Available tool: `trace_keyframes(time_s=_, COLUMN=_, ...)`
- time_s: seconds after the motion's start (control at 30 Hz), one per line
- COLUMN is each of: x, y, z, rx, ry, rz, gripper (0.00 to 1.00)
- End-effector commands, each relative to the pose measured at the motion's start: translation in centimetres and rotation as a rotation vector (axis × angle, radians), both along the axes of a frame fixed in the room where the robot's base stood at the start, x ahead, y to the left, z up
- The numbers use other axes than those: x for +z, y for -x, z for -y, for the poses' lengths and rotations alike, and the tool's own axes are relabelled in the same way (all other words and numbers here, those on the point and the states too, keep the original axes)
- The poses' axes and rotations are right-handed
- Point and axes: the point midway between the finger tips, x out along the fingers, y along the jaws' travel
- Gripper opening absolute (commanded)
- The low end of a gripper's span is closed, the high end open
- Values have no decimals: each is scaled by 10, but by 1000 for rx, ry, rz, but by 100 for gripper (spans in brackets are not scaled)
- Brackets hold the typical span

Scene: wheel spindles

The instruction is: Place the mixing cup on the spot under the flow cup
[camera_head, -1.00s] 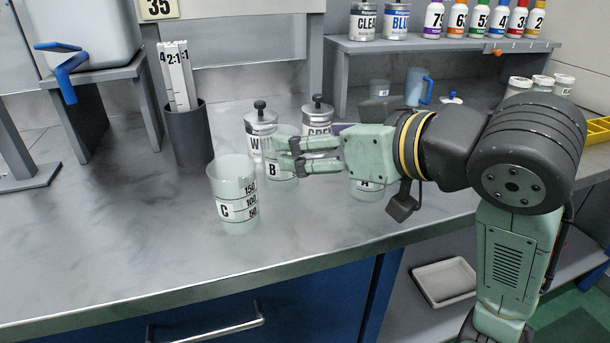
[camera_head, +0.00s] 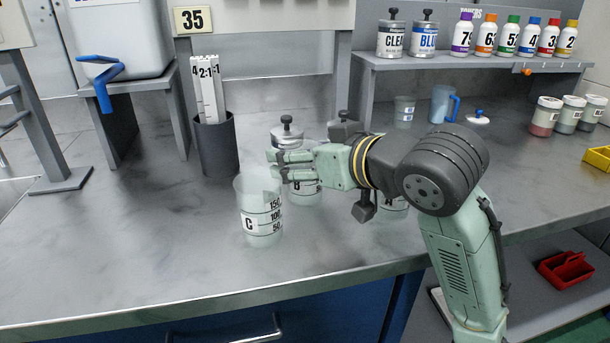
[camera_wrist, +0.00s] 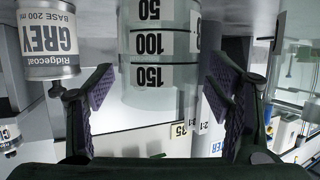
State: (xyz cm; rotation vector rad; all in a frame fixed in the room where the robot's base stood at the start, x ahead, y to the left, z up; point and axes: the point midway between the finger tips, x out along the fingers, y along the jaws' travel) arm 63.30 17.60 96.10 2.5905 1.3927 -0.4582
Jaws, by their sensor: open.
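Three clear graduated cups stand on the grey bench in the head view. Cup C (camera_head: 260,213) is nearest, front left. Cup B (camera_head: 303,192) is behind my gripper and partly hidden. Cup A (camera_head: 393,203) is mostly hidden under my arm. My gripper (camera_head: 275,165) is open, pointing left above the bench near cups B and C. In the wrist view a graduated cup (camera_wrist: 155,45) appears upside down between the open fingers (camera_wrist: 158,105); its letter is only partly seen. I cannot clearly tell the flow cup or the spot under it.
Lidded cans (camera_head: 287,133) stand behind cup B; a GREY can (camera_wrist: 48,42) is beside the fingers in the wrist view. A dark holder with sticks (camera_head: 215,145) and a tank with a blue tap (camera_head: 103,85) stand left. The front-left bench is clear.

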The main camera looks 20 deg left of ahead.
Motion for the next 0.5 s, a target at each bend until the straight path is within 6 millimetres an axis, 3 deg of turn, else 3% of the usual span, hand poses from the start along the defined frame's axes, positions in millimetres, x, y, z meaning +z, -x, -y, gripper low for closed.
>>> trace_keyframes(time_s=0.5, x=0, y=0, z=0, rx=0, ry=0, rz=0, gripper=40)
